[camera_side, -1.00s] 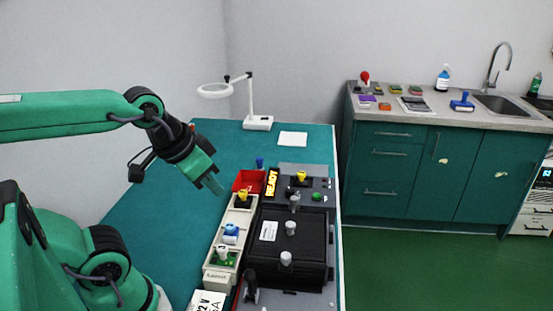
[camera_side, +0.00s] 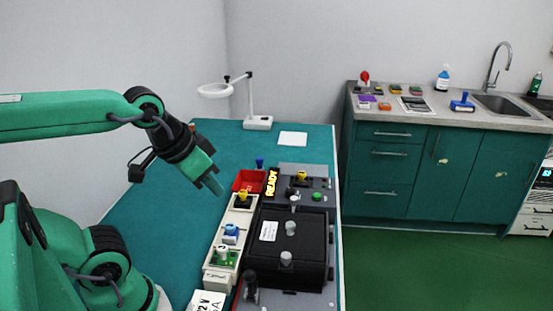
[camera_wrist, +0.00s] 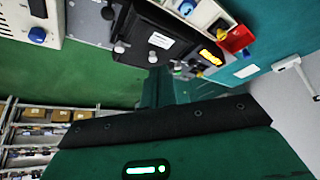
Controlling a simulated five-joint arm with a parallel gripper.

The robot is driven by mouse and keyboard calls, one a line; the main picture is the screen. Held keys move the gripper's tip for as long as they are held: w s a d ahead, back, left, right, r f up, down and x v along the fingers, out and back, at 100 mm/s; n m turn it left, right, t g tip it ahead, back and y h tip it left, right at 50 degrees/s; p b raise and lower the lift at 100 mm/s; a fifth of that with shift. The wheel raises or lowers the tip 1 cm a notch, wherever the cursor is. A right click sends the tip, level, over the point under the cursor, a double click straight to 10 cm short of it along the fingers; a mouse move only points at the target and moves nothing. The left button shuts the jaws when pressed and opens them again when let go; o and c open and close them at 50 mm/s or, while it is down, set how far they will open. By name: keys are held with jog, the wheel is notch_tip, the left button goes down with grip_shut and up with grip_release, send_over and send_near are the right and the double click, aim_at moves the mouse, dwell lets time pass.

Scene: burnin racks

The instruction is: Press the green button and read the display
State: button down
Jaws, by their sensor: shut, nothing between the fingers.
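The green button (camera_side: 317,197) is a small round cap on the grey panel at the back right of the black test unit. The display (camera_side: 272,182) is a narrow dark strip with lit yellow letters that read "READY". It also shows lit in the wrist view (camera_wrist: 211,57), where its text is too small to read. My gripper (camera_side: 214,186) is shut and empty. It hangs in the air left of the red bin and the display, well apart from the button.
A red bin (camera_side: 249,181) stands beside the display. A pale rack (camera_side: 222,262) with a blue and a yellow part runs along the unit's left side. Knobs stand on the black lid (camera_side: 304,263). A lamp (camera_side: 258,123) stands at the back. The teal table's left is clear.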

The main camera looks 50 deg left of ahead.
jog(key=n+t, duration=0.4)
jog(key=n, duration=0.5)
send_over(317, 196)
notch_tip(317, 196, down, 7)
jog(key=shift+s+a+r+y, duration=0.2)
jog(key=shift+s+y, duration=0.1)
jog(key=shift+s, duration=0.15)
jog(key=shift+f, duration=0.1)
jog(key=shift+f, duration=4.25)
